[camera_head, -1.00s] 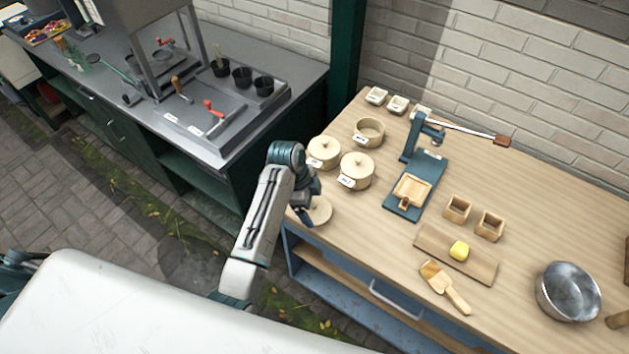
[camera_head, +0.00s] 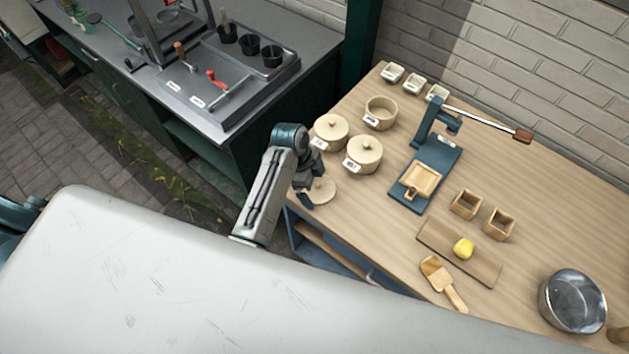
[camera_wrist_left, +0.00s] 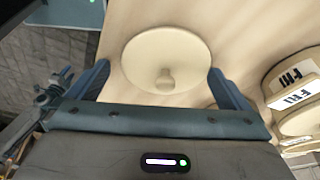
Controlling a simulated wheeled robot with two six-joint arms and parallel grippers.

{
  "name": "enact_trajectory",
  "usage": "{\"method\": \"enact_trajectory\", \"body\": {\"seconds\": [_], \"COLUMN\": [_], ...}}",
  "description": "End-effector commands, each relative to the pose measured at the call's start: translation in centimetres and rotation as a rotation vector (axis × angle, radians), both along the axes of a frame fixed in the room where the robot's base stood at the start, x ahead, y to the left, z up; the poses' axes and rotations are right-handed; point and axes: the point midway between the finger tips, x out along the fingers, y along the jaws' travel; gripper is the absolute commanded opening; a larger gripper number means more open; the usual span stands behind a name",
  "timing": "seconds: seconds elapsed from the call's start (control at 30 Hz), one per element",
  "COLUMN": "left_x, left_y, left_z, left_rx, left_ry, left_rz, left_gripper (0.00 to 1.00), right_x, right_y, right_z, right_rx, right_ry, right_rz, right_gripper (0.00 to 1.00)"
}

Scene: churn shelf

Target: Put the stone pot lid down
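The round cream stone pot lid (camera_head: 323,189) lies flat, knob up, on the wooden table near its front left corner. In the left wrist view the lid (camera_wrist_left: 150,48) shows whole, its knob facing the camera. My left gripper (camera_head: 307,200) is at the lid's left side in the head view, partly covering it. In the wrist view my left gripper (camera_wrist_left: 165,85) is open, its fingers wide apart on either side of the lid with nothing pinched. An open stone pot (camera_head: 381,112) without a lid stands farther back. My right gripper is not in view.
Two lidded pots (camera_head: 331,131) (camera_head: 364,154) stand close behind the lid. A blue press (camera_head: 433,165), wooden boxes (camera_head: 466,204), a board with a yellow lump (camera_head: 463,249), a scoop (camera_head: 443,281) and a metal bowl (camera_head: 572,301) are to the right. A grey counter (camera_head: 300,50) stands left.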

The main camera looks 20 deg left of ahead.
Motion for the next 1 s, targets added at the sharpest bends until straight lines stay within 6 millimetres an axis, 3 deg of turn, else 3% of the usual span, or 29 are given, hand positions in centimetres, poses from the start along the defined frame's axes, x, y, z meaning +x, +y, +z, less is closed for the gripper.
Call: {"method": "enact_trajectory", "body": {"seconds": [0.27, 0.57, 0.7, 1.0], "left_x": [0.1, 0.0, -0.1, -0.2], "left_y": [0.4, 2.3, 3.0, 3.5], "left_z": [1.0, 6.9, 10.3, 11.6], "left_rx": [0.000, 0.002, 0.001, 0.000], "left_ry": [-0.004, -0.007, -0.001, 0.000], "left_rz": [0.001, 0.000, 0.000, 0.000], "left_gripper": [1.00, 1.00, 1.00, 1.00], "right_x": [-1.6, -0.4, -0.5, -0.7], "right_y": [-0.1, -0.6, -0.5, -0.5], "right_z": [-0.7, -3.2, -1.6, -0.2], "right_rx": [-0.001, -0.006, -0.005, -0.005], "right_ry": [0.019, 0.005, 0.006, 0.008], "right_rz": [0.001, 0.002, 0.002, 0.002], "right_gripper": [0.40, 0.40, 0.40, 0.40]}}
